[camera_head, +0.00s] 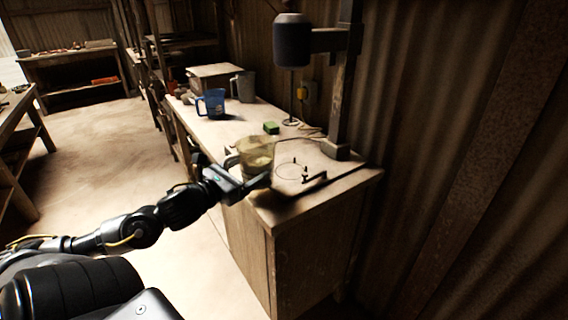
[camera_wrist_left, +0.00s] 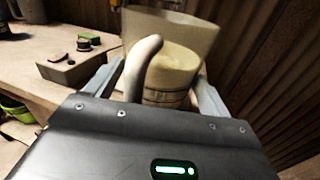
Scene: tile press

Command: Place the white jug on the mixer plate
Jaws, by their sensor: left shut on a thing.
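The white jug (camera_head: 257,150) is translucent, with pale yellowish contents, and stands upright over the near part of the bench, left of the mixer plate (camera_head: 291,172). My left gripper (camera_head: 259,182) is shut on the jug from the near side. In the left wrist view the jug (camera_wrist_left: 172,75) and its pale handle (camera_wrist_left: 140,66) are between my two fingers. The plate has a drawn circle and small black stops. The gripper hides the jug's base, so I cannot tell whether it touches the bench. My right gripper is not in view.
The mixer head (camera_head: 292,40) hangs from a post, with its stirring rod (camera_head: 291,100) above the bench (camera_head: 262,218). A green block (camera_head: 271,128), a blue jug (camera_head: 212,103) and a grey jug (camera_head: 245,87) stand farther back. A corrugated wall borders the right.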

